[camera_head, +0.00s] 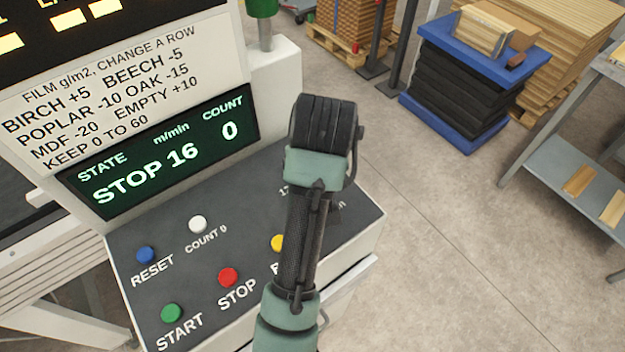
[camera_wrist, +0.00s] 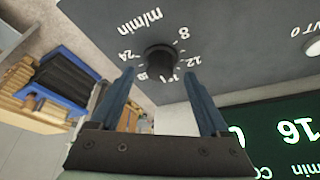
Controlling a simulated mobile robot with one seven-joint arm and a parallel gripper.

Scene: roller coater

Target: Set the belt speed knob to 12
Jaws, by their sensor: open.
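The belt speed knob (camera_wrist: 159,61) is a dark round knob on the grey sloped panel in the wrist view. A printed scale with 8, 12, 16 and 24 runs around it, upside down in this view. I cannot make out its pointer. My gripper (camera_wrist: 160,77) is open, with its two blue-grey fingers on either side of the knob in the picture. In the head view my arm hides the knob and my fingers. The display (camera_head: 160,155) reads STOP, 16 m/min, count 0.
The panel also carries a blue RESET button (camera_head: 146,255), a white COUNT 0 button (camera_head: 197,224), a green START button (camera_head: 171,313), a red STOP button (camera_head: 228,277) and a yellow button (camera_head: 278,242) beside my arm. Open floor (camera_head: 460,230) lies to the right.

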